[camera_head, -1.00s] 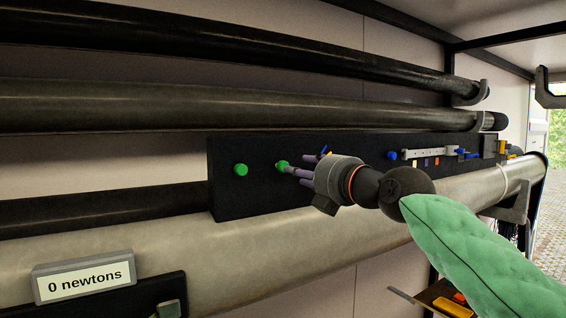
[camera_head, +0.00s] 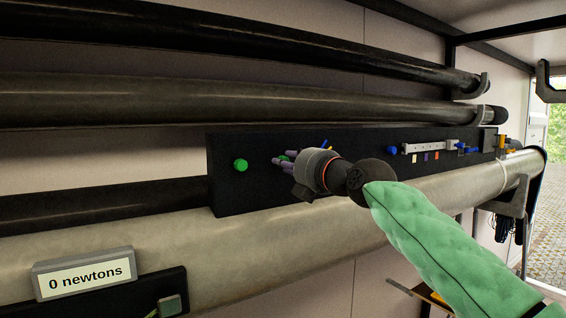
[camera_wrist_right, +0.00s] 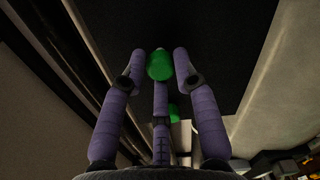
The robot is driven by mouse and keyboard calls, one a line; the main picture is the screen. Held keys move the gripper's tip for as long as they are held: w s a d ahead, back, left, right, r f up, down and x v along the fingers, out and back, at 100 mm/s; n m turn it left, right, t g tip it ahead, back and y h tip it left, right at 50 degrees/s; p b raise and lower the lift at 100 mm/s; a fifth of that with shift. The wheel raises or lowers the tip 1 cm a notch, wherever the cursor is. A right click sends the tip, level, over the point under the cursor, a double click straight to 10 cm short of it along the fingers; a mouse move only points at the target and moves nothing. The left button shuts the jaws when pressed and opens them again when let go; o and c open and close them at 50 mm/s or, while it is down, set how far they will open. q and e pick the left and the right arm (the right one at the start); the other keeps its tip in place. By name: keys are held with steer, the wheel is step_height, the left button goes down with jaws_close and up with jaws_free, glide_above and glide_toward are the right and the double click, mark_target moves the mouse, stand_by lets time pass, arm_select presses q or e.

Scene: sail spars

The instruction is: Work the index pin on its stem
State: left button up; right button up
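A green knob (camera_head: 240,165) sticks out near the left end of the black board (camera_head: 225,195). A second green knob (camera_head: 288,155) sits to its right, partly hidden behind my right fingers. No label tells which part is the index pin. My right gripper (camera_head: 280,160) is at the second knob, its purple fingers reaching left. In the wrist view a green knob (camera_wrist_right: 160,65) shows between the spread fingertips, with gaps to both side fingers. Contact with the middle finger cannot be told. A smaller green part (camera_wrist_right: 173,115) shows beside the middle finger. My left gripper is out of view.
A display (camera_head: 83,274) at lower left reads 0 newtons. Dark spars (camera_head: 200,100) run above the board and a thick pale spar (camera_head: 330,230) below it. A white bar (camera_head: 425,147) with blue knobs sits on the board's right part.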

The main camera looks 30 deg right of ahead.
jaws_close()
steer(key=shift+f, duration=0.1)
steer(key=shift+s+b, duration=0.5)
steer(key=shift+s, duration=0.1)
steer(key=o, duration=0.8)
jaws_free()
steer(key=shift+s, duration=0.15)
